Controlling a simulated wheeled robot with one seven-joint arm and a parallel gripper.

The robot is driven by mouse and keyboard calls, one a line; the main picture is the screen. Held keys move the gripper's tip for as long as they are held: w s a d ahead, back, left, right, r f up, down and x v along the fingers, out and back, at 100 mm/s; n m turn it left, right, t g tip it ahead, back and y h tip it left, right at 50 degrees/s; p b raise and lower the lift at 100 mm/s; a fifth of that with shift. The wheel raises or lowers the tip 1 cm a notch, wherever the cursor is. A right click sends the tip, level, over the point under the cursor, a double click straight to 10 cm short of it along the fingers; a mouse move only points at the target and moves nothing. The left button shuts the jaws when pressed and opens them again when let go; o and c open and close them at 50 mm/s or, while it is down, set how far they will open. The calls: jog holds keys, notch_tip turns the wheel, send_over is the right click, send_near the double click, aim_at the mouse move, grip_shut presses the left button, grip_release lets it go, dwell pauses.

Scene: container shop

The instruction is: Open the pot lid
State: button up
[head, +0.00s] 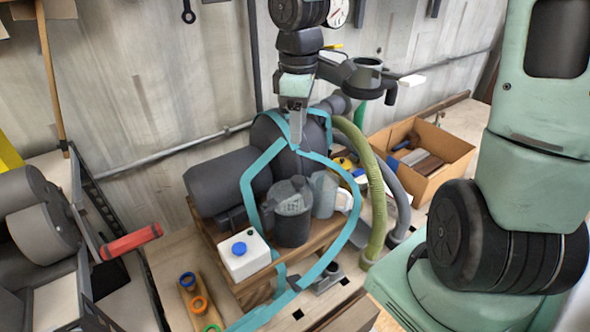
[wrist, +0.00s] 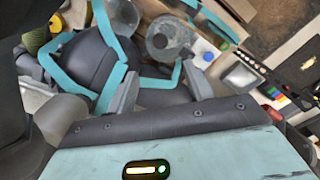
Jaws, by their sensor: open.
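A dark grey pot (head: 292,228) stands upright on a wooden stand, with a greyish, see-through lid (head: 291,187) seated on its top. In the wrist view the round lid (wrist: 170,36) with its small knob shows beyond my fingertips, toward the top. My gripper (head: 297,138) points down above and behind the pot, apart from the lid. In the wrist view my gripper (wrist: 158,86) has its two grey fingers spread, with nothing held between them; a dark surface and teal bands lie beyond.
A clear jug (head: 325,194) stands right beside the pot. A white container with a blue cap (head: 243,258) stands front left. Teal bands (head: 350,225) loop around the stand. A green hose (head: 372,190) and a cardboard box (head: 450,152) are to the right.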

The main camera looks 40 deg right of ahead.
aim_at(298, 179)
notch_tip(298, 179, down, 14)
jog(key=shift+r+b, duration=0.2)
jog(key=shift+b, duration=0.3)
grip_shut()
